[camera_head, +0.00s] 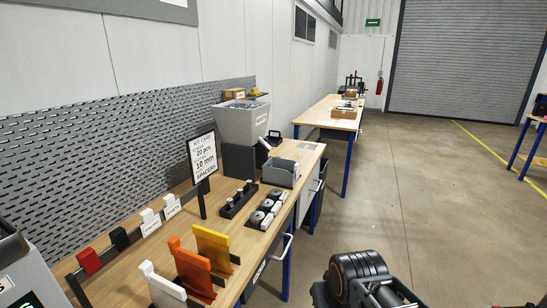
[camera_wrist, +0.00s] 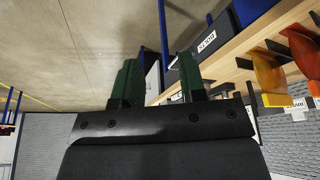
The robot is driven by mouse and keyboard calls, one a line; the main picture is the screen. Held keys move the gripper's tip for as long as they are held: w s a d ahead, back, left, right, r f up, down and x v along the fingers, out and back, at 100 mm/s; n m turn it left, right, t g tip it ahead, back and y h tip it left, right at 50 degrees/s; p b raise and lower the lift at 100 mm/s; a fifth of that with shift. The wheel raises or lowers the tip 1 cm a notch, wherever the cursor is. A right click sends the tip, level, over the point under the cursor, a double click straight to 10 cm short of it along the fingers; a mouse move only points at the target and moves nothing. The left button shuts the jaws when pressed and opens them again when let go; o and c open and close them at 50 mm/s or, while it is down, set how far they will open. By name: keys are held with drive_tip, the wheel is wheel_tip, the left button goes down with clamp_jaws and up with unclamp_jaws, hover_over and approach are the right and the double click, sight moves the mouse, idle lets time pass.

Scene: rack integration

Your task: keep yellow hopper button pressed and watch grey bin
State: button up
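The hopper (camera_head: 242,124) is a grey, wide-topped container on a dark base at the far end of the near workbench. I cannot clearly make out its yellow button; a small yellow thing (camera_head: 254,92) shows just beyond the rim, and I cannot tell what it is. A small open grey bin (camera_head: 281,174) stands on the bench in front of the hopper; its contents are not readable. My gripper (camera_wrist: 157,78) shows in the wrist view with two green fingers apart and nothing between them. It is over the floor side of the bench, away from the hopper.
A sign (camera_head: 203,157) reading 20 pcs 10 mm spacers stands on the bench (camera_head: 150,260). Black holders (camera_head: 238,199), an orange holder (camera_head: 190,268) and a yellow holder (camera_head: 213,248) line it. A second table (camera_head: 330,115) stands beyond. The concrete floor (camera_head: 450,210) at right is clear.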

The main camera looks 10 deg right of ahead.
clamp_jaws()
idle(1.5)
